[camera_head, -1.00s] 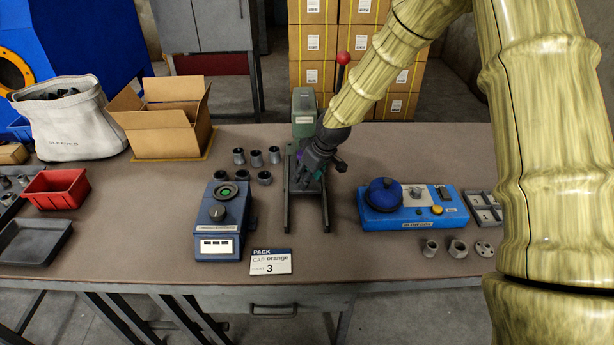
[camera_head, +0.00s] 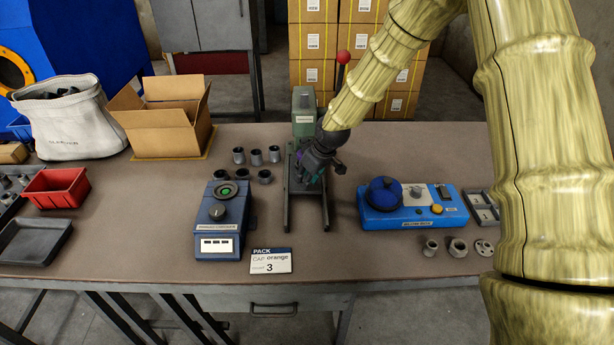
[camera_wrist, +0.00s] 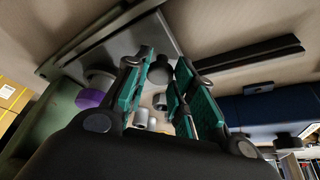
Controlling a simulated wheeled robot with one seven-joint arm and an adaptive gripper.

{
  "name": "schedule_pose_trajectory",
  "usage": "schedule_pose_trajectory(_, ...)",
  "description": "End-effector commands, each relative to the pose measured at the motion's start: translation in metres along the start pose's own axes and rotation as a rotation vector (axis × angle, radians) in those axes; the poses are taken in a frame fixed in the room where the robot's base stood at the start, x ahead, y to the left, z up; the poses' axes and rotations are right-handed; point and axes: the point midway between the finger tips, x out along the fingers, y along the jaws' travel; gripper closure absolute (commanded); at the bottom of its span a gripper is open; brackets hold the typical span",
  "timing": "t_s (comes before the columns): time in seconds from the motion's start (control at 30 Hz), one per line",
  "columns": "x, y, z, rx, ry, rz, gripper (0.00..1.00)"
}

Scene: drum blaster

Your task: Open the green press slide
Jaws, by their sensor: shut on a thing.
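The green press (camera_head: 304,108) stands at the back middle of the table, with a red-knobbed lever (camera_head: 343,58). Two dark rails (camera_head: 325,212) run from its base toward the front. My gripper (camera_head: 307,175) is low over the front of the press base, between the rails. In the wrist view, its teal-padded fingers (camera_wrist: 160,88) are shut around a small grey knob (camera_wrist: 160,70), which looks like the slide's handle. A purple part (camera_wrist: 92,99) of the press shows beside the fingers. My arm and gripper hide most of the slide, so I cannot tell how far it stands open.
A blue device with a dial (camera_head: 222,215) and several dark cups (camera_head: 256,158) are left of the press. A light blue station (camera_head: 412,208) is to the right. The table between press and light blue station is mostly clear.

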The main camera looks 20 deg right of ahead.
Motion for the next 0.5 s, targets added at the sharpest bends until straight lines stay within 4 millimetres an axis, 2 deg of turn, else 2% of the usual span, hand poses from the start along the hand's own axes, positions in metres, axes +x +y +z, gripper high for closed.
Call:
schedule_pose_trajectory(0.4, -0.025, -0.067, 0.06, -0.004, -0.007, -0.004, 1.0)
schedule_pose_trajectory(0.5, -0.03, -0.078, 0.071, -0.003, -0.005, -0.003, 1.0)
